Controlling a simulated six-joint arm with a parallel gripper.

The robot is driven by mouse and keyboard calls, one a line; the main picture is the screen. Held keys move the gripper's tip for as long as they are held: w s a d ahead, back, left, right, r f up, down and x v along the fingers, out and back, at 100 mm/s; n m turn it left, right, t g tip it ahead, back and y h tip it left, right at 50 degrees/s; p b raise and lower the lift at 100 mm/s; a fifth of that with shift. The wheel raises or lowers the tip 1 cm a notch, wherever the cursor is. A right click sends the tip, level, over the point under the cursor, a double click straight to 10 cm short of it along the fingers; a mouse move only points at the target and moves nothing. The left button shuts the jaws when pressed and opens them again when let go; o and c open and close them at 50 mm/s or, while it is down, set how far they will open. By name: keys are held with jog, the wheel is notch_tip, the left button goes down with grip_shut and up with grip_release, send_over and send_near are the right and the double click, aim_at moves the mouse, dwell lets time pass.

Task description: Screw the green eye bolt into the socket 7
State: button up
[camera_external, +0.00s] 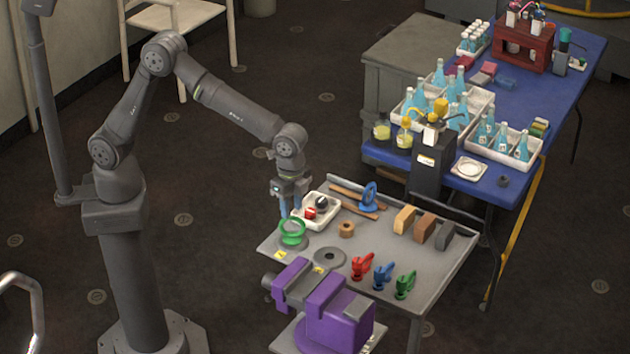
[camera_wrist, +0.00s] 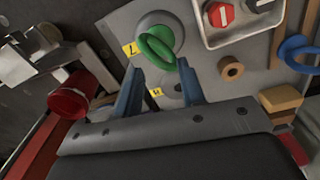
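The green eye bolt (camera_external: 293,236) is at the left of the grey table, its ring up. In the wrist view the green eye bolt (camera_wrist: 157,47) is over a round grey socket, socket 7 (camera_wrist: 155,20), with a yellow label reading 7 beside it. The ring looks tilted there; how deep its shank sits is hidden. My gripper (camera_external: 290,212) is just above the eye bolt, fingers pointing down. In the wrist view my gripper (camera_wrist: 160,68) is open, a finger to either side of the ring's near end. I cannot tell whether they touch it.
A second labelled socket (camera_external: 329,257) is nearby. A purple vise (camera_external: 338,315) stands at the front. A white tray (camera_external: 330,222), a blue eye bolt (camera_external: 369,195) and a brown ring (camera_external: 346,229) are behind and right. Red, blue and green items (camera_external: 383,275) stand front right.

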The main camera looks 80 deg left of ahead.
jog(key=n, duration=0.7)
jog(key=shift+f, duration=0.15)
jog(key=shift+f, duration=0.85)
jog(key=shift+f, duration=0.95)
jog(key=shift+c, duration=0.5)
grip_shut()
jog(key=m, duration=0.4)
jog(key=shift+m, duration=0.3)
jog(key=m, duration=0.5)
jog(key=shift+f, duration=0.1)
